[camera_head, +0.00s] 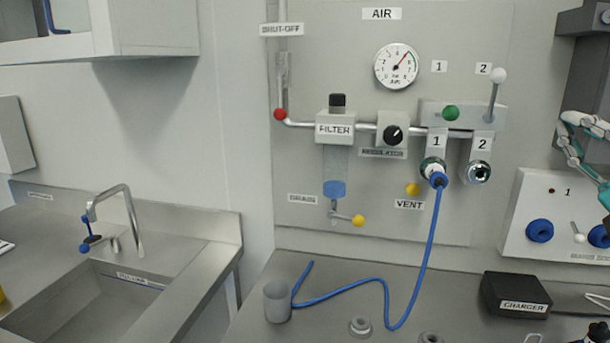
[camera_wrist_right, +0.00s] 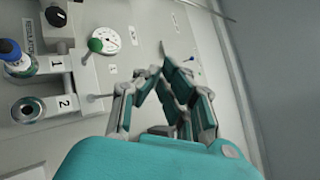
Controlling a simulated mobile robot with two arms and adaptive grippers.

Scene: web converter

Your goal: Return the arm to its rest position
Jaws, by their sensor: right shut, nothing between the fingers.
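My right gripper (camera_head: 572,135) is at the right edge of the head view, in front of the wall beside the air panel (camera_head: 340,215). Only part of its teal and grey fingers and arm shows there. In the right wrist view, the gripper (camera_wrist_right: 158,74) has its fingers closed together with nothing between them. It appears clear of the panel fittings. My left gripper is not in view.
The panel carries a gauge (camera_head: 397,66), a lever (camera_head: 496,92) and outlets, with a blue hose (camera_head: 431,250) on outlet 1. A white socket box (camera_head: 518,215) is below my right arm. A black charger (camera_head: 517,296) and grey cup (camera_head: 277,302) stand on the counter.

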